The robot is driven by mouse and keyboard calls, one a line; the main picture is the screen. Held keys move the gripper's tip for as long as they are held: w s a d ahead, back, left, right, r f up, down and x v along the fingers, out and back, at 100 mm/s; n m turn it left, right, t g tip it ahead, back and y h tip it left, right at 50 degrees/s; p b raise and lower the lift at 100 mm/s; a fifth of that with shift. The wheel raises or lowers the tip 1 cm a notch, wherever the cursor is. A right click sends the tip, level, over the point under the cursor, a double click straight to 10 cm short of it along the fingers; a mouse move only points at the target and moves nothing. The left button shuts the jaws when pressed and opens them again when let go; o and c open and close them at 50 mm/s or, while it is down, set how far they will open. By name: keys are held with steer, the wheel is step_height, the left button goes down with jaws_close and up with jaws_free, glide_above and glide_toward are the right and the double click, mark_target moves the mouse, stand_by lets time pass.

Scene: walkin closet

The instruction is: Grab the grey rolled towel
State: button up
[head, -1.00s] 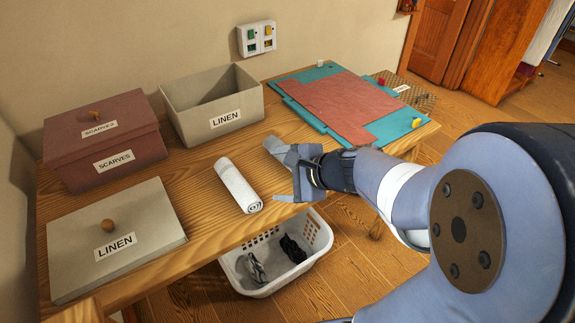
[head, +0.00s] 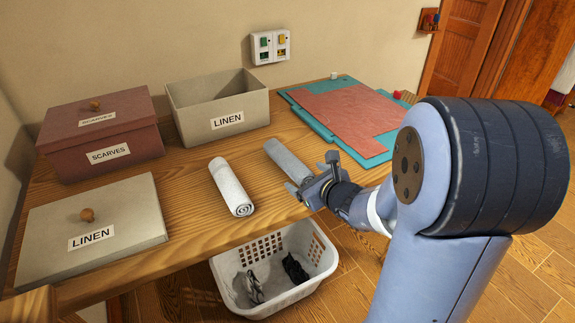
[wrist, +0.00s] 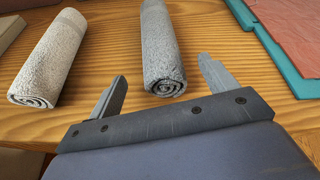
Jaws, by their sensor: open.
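The grey rolled towel (head: 284,157) lies on the wooden table, to the right of a white rolled towel (head: 231,187). In the wrist view the grey towel (wrist: 160,48) is in the middle, its near coiled end facing me. My gripper (head: 311,174) is open and empty at the near end of the grey towel. In the wrist view the gripper's (wrist: 162,72) two fingers point toward the towel, one on each side of its line, with gaps at both sides. The white towel (wrist: 50,58) lies outside the left finger.
An open linen box (head: 217,104), a lidded scarves box (head: 98,135) and a linen lid (head: 95,222) are on the left and back. A teal mat (head: 370,148) with a red sheet lies right of the grey towel. A white basket (head: 285,294) stands below the table's front edge.

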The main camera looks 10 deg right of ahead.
mark_target(296, 169)
steer(key=shift+r+x, duration=0.15)
steer(key=shift+x, duration=1.35)
steer(key=shift+r+x, duration=0.15)
steer(key=shift+x, duration=1.35)
steer(key=shift+w+a, duration=0.1)
steer(key=c, duration=1.1)
steer(key=shift+r, duration=0.1)
